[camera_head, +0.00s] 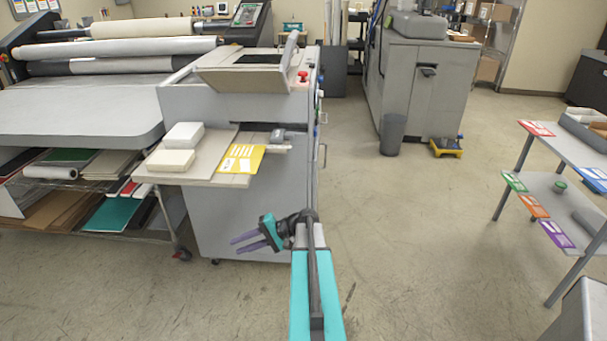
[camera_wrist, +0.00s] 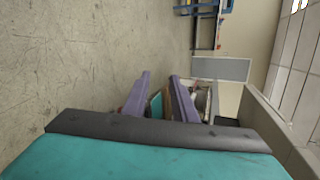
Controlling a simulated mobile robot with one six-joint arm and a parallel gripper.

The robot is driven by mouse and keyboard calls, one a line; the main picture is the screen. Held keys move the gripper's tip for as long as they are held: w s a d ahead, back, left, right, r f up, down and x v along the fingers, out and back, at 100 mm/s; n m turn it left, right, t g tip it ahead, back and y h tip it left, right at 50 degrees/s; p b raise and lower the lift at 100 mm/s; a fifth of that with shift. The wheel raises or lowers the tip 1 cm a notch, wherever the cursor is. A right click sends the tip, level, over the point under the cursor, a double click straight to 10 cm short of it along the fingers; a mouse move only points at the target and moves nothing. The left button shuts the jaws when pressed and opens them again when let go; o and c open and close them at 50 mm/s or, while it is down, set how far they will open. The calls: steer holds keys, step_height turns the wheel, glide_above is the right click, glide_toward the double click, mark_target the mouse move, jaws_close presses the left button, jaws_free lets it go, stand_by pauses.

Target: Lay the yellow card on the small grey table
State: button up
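The yellow card (camera_head: 241,160) lies flat on the beige side shelf (camera_head: 200,179) of a grey machine, near the shelf's front right edge. My gripper (camera_head: 235,246) has purple fingers and a teal body. It is below and in front of that shelf, apart from the card, with its fingers pointing left. The wrist view shows the two fingers (camera_wrist: 160,78) spread with nothing held between them. A small grey two-tier table (camera_head: 590,156) stands at the right, with several coloured cards on its tiers. The card cannot be made out in the wrist view.
Two white blocks (camera_head: 172,161) sit left of the card on the shelf. A wide grey laminator (camera_head: 90,104) with rolls fills the left. A grey bin (camera_head: 393,135) stands by another machine (camera_head: 430,90). The floor (camera_head: 420,240) between the shelf machine and the right table is clear.

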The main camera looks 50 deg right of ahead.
steer(key=s+d+r+t+h, duration=0.1)
steer(key=s+d+r+t, duration=0.2)
steer(key=d+r, duration=0.7)
steer(key=s+d+r+m+t+h, duration=0.1)
steer(key=s+d+r+t, duration=0.2)
steer(key=s+d+r, duration=0.3)
steer(key=d+r, duration=0.5)
steer(key=d, duration=0.1)
steer(key=shift+s+t+p, duration=0.3)
steer(key=shift+s+p, duration=0.05)
steer(key=shift+w+f, duration=0.1)
steer(key=p+x, duration=0.3)
steer(key=x, duration=1)
steer(key=shift+w+p, duration=0.4)
jaws_close()
